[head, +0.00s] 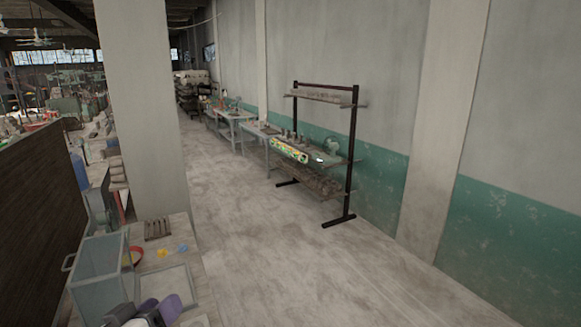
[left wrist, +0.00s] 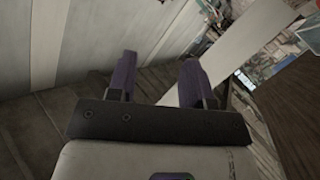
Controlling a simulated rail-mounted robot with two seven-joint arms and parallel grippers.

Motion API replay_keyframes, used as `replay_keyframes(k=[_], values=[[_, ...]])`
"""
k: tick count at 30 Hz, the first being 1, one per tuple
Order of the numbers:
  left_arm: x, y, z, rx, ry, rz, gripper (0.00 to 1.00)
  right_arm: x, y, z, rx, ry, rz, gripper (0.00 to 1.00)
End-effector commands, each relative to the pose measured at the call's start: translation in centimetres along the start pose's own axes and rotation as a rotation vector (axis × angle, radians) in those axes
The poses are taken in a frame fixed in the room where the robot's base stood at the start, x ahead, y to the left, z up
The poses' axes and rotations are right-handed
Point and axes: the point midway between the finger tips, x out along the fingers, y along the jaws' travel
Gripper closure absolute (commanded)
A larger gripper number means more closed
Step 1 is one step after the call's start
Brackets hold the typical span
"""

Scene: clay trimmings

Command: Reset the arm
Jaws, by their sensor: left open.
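My left gripper (head: 158,308) shows at the bottom edge of the head view, over the near end of a worktable (head: 207,290). Its two purple fingers stand apart with nothing between them. In the left wrist view the gripper (left wrist: 158,82) also shows open and empty, with a pale wall and dark boards behind it. My right gripper is in neither view.
On the worktable are a grey glass-sided box (head: 100,270), a flat tray (head: 167,283), a red bowl (head: 135,255), small yellow (head: 162,252) and blue (head: 183,247) pieces. A pillar (head: 140,110) stands behind. A rack (head: 352,150) stands by the wall; the floor (head: 290,260) between is clear.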

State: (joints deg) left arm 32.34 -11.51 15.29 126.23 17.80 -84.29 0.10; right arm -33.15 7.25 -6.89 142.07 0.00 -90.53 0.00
Motion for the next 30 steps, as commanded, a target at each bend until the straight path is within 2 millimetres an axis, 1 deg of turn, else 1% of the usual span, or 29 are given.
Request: replay_keyframes(k=[1,3,5,6,8,9,11,12,14,15,17,18,21,24,27,30], values=[[-1.5,-1.1,3.1,0.064,-0.094,-0.103,0.54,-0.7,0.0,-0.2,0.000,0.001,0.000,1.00],[-3.3,-2.3,6.8,0.133,-0.185,-0.208,0.54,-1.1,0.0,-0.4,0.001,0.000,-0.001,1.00],[-4.9,-3.0,9.4,0.187,-0.238,-0.272,0.54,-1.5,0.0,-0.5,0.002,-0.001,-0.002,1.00],[-6.0,-3.3,11.2,0.220,-0.271,-0.302,0.54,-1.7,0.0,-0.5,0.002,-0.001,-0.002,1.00],[-7.5,-3.5,13.9,0.265,-0.328,-0.327,0.54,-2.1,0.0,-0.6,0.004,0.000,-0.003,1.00],[-8.6,-3.6,15.8,0.290,-0.372,-0.332,0.54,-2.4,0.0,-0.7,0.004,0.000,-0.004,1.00],[-10.2,-3.5,18.7,0.320,-0.444,-0.325,0.54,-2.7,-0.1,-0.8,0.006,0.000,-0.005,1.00],[-11.3,-3.5,20.7,0.336,-0.496,-0.320,0.54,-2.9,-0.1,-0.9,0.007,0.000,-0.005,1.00],[-13.1,-3.7,23.7,0.354,-0.580,-0.314,0.54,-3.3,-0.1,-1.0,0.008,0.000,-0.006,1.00],[-14.3,-3.9,25.7,0.361,-0.637,-0.311,0.54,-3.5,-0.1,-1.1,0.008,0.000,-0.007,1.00],[-16.2,-4.2,28.3,0.369,-0.717,-0.310,0.54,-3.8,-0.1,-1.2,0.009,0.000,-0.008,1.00],[-17.5,-4.4,29.8,0.371,-0.766,-0.311,0.54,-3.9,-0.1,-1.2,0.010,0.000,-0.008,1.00],[-20.5,-5.1,32.8,0.370,-0.868,-0.320,0.54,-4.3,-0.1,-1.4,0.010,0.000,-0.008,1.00],[-23.0,-5.5,34.8,0.362,-0.944,-0.328,0.54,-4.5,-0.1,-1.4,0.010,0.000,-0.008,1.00],[-24.7,-5.6,36.1,0.352,-0.992,-0.332,0.54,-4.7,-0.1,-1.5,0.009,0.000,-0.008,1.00],[-25.6,-5.6,36.9,0.345,-1.019,-0.333,0.54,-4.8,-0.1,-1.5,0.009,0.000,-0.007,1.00]])
